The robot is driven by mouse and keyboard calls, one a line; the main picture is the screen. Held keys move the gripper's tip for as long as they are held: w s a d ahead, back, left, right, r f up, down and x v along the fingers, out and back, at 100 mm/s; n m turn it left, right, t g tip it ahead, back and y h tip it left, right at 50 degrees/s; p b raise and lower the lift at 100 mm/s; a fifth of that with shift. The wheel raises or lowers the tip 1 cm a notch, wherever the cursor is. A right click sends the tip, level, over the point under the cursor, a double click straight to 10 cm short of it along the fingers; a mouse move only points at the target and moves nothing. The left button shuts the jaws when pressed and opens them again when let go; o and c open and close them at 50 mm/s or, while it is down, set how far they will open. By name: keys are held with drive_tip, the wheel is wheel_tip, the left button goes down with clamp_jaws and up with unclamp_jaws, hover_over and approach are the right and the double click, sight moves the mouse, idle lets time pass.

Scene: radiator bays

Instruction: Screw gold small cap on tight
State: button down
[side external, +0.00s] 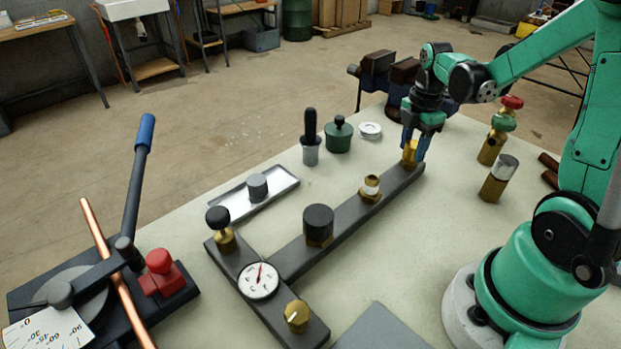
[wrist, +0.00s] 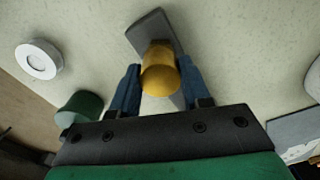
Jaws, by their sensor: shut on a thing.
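The gold small cap (side external: 410,151) sits at the far right end of the dark T-shaped bar (side external: 345,215). My gripper (side external: 413,143) points down over it, with its blue fingers on either side of the cap. In the wrist view the cap (wrist: 159,72) shows as a rounded gold piece between the two fingers (wrist: 158,88), with the end of the bar (wrist: 150,28) behind it. My gripper is shut on the cap. The thread under the cap is hidden, so I cannot tell how far down it sits.
Along the bar stand a brass fitting with a white band (side external: 370,189), a black cap (side external: 318,225) and a gauge (side external: 258,281). A green pot (side external: 338,137) and a white disc (side external: 370,131) stand left of my gripper. Brass valves (side external: 492,145) stand to the right.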

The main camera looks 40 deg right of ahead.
drive_tip(key=m, duration=1.2)
drive_tip(key=shift+m, duration=0.3)
drive_tip(key=m, duration=1)
drive_tip(key=shift+m, duration=0.4)
drive_tip(key=c, duration=0.6)
unclamp_jaws()
